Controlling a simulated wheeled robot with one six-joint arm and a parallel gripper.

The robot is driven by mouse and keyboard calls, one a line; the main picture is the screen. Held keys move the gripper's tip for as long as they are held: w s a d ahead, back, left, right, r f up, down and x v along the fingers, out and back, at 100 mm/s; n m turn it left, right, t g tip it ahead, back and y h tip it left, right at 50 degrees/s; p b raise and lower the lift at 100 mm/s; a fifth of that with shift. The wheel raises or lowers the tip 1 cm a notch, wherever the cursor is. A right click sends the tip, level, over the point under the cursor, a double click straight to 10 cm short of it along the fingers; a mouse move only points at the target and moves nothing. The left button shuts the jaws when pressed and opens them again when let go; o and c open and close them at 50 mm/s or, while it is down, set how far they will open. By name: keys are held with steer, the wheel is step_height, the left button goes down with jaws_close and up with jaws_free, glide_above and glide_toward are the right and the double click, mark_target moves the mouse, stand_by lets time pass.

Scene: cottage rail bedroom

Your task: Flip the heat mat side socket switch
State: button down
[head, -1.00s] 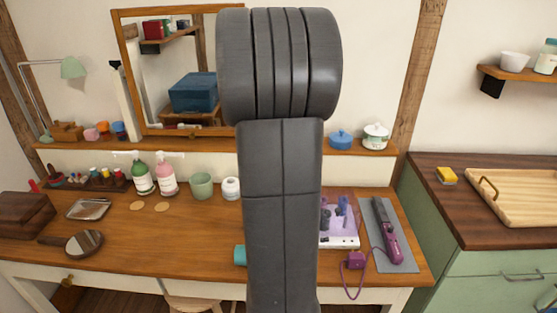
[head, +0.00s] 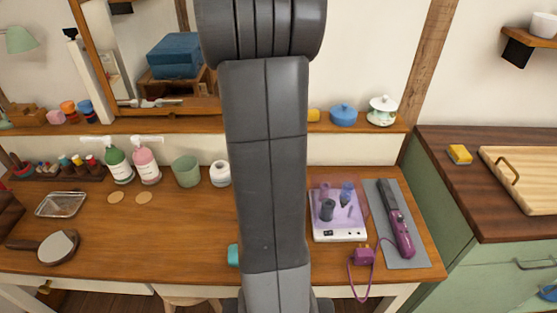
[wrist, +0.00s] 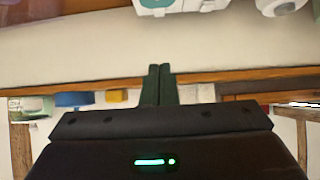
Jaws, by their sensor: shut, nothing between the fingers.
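The grey heat mat (head: 418,251) lies at the right end of the wooden desk, with a purple hair straightener (head: 399,226) on it. A purple plug-like block (head: 363,256) with a looped cord lies left of the mat. I cannot make out the heat mat side socket switch. A white object with a teal part (wrist: 180,5) is cut off at the top of the wrist view; I cannot tell whether it is the socket. My gripper (wrist: 160,84) is shut and empty in the wrist view. My arm hides it in the head view.
A white-based station (head: 340,234) with purple contents stands left of the mat. A blue pot (head: 343,115) and a white pot (head: 382,111) stand on the ledge. A white jar (head: 220,174) and green cup (head: 187,172) stand left of my arm.

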steer(key=b+x, duration=0.4)
steer(key=x, duration=0.6)
steer(key=shift+s+f, duration=0.1)
steer(key=shift+f, duration=0.05)
steer(key=shift+w+f+b, duration=0.25)
steer(key=shift+f+b, duration=0.55)
steer(key=shift+f, duration=0.3)
steer(key=shift+f+b, duration=0.45)
steer(key=shift+f, duration=0.3)
steer(key=shift+w, duration=0.1)
steer(key=shift+f, duration=0.2)
steer(key=shift+w+r, duration=0.1)
steer(key=shift+w+r+p, duration=0.25)
steer(key=shift+w+p, duration=0.35)
steer(key=shift+w, duration=0.1)
